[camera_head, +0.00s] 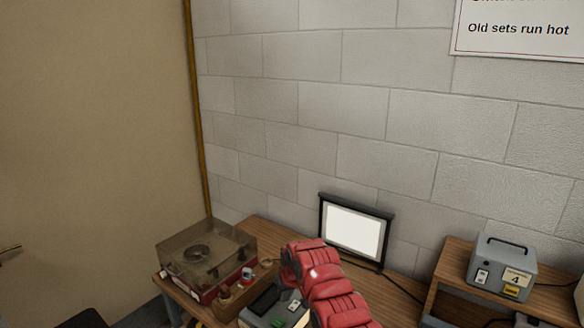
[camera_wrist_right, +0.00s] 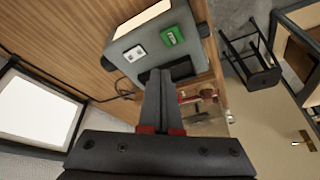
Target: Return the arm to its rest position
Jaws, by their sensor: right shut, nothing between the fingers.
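My right arm (camera_head: 325,285), red and segmented, reaches in from the bottom of the head view over the wooden bench. My right gripper (camera_wrist_right: 160,80) shows in the right wrist view with its dark fingers together and nothing between them. Its fingertips appear in front of a grey box (camera_wrist_right: 130,45) with a white switch, a green button and a dark panel. I cannot tell whether they touch it. The same grey box (camera_head: 256,318) is partly cut off at the bottom of the head view. My left gripper is not in view.
A record player (camera_head: 205,262) with a clear cover stands at the bench's left end. A lit white screen (camera_head: 353,231) stands at the back by the block wall. A grey box marked 4 (camera_head: 502,266) sits on a raised wooden shelf at right. A dark stool (camera_wrist_right: 250,62) stands beyond the bench.

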